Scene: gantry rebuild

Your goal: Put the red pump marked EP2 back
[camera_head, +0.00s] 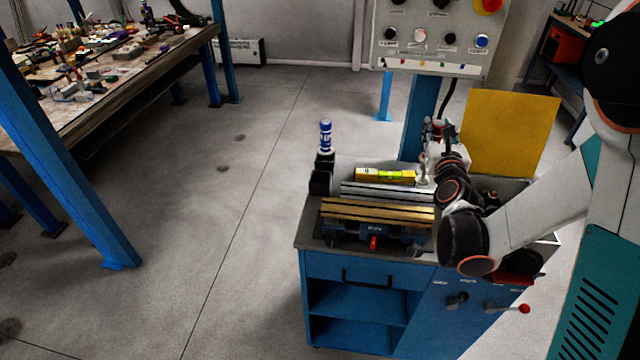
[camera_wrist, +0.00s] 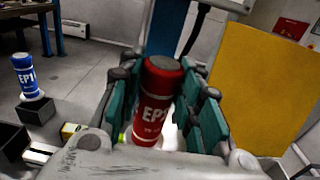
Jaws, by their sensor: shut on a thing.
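The red pump marked EP2 (camera_wrist: 155,102) is upright between the teal fingers of my gripper (camera_wrist: 158,115) in the wrist view. The fingers are shut on its sides. In the head view my gripper (camera_head: 438,135) is over the back right of the bench, and the pump is mostly hidden there. A blue pump marked EP1 (camera_head: 326,136) stands at the bench's back left corner above a black block; it also shows in the wrist view (camera_wrist: 27,74). A second black block (camera_head: 320,183) stands nearer in front with nothing on it; it also shows in the wrist view (camera_wrist: 11,142).
A yellow level (camera_head: 385,176) lies on a metal bar on the blue bench (camera_head: 350,269). A vise (camera_head: 375,232) sits in front of it. A yellow panel (camera_head: 508,135) rises behind right, and a control box (camera_head: 436,35) hangs above. Open floor lies left.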

